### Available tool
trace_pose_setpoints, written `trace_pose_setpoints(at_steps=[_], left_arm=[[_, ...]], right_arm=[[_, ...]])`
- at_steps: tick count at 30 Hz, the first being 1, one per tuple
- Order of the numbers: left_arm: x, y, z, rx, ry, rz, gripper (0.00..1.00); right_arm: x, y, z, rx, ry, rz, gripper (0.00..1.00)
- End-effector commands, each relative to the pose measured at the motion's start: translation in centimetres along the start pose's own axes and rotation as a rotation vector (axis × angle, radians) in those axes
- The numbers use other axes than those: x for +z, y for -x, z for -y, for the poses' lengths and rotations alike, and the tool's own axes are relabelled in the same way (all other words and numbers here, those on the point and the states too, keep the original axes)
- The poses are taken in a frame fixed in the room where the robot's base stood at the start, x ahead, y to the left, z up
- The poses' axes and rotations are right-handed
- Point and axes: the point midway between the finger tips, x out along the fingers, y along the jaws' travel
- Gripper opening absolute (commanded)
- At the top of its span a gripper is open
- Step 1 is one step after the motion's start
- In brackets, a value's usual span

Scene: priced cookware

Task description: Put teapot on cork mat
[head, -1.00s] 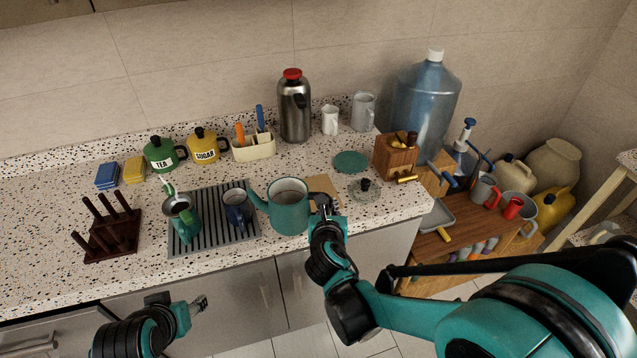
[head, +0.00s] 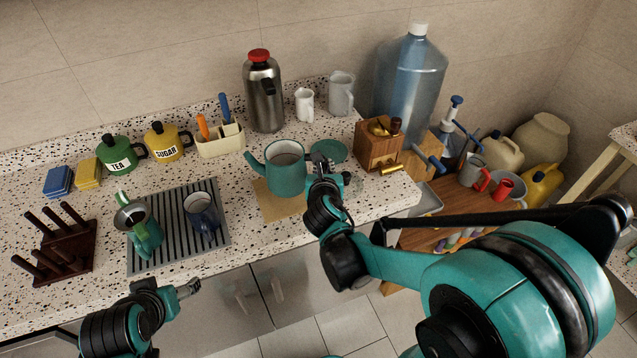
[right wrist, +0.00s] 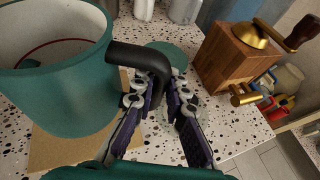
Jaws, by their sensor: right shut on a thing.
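The teal teapot (head: 286,178) is upright and lidless, with its spout to the left. It is over the tan cork mat (head: 268,207), which shows at its front and left; I cannot tell whether its base touches the mat. My right gripper (head: 322,165) is shut on the teapot's black handle. In the right wrist view, the fingers (right wrist: 158,100) close around the lower end of the handle (right wrist: 146,62), with the teapot body (right wrist: 62,95) at left and the mat (right wrist: 55,152) below it. My left gripper (head: 188,289) is in front of the counter, away from the teapot; its opening is unclear.
A teal disc (head: 331,151) lies behind the handle, and a wooden grinder (head: 378,147) stands to the right. A ribbed grey drying mat (head: 172,243) with a green pot (head: 138,228) and a blue mug (head: 202,212) is at left. A steel flask (head: 263,95) stands behind.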

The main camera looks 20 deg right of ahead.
Motion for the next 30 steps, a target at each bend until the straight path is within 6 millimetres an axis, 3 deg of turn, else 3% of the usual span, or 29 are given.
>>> trace_pose_setpoints(at_steps=[7,15,26,27,29,30], left_arm=[[0.5,-0.7,0.0,0.0,0.0,0.0,0.72],[1.8,-2.5,0.0,0.0,0.0,0.0,0.72],[1.9,-2.6,0.0,0.0,0.0,0.0,0.72],[1.8,-2.6,0.0,0.0,0.0,0.0,0.72],[1.8,-2.5,0.0,0.0,0.0,0.0,0.72],[1.8,-2.5,0.0,0.0,0.0,0.0,0.72]], right_arm=[[-0.9,-1.4,-1.1,0.0,0.0,0.001,0.0],[-4.2,-2.8,-1.0,0.0,0.0,0.001,0.0],[-4.4,-2.8,-1.0,0.0,0.0,0.001,0.0],[-4.4,-2.8,-1.0,-0.001,0.0,0.0,0.2],[-4.3,-2.8,-1.0,-0.001,0.0,0.0,0.33],[-4.3,-2.8,-1.0,-0.001,0.0,0.0,0.33]])
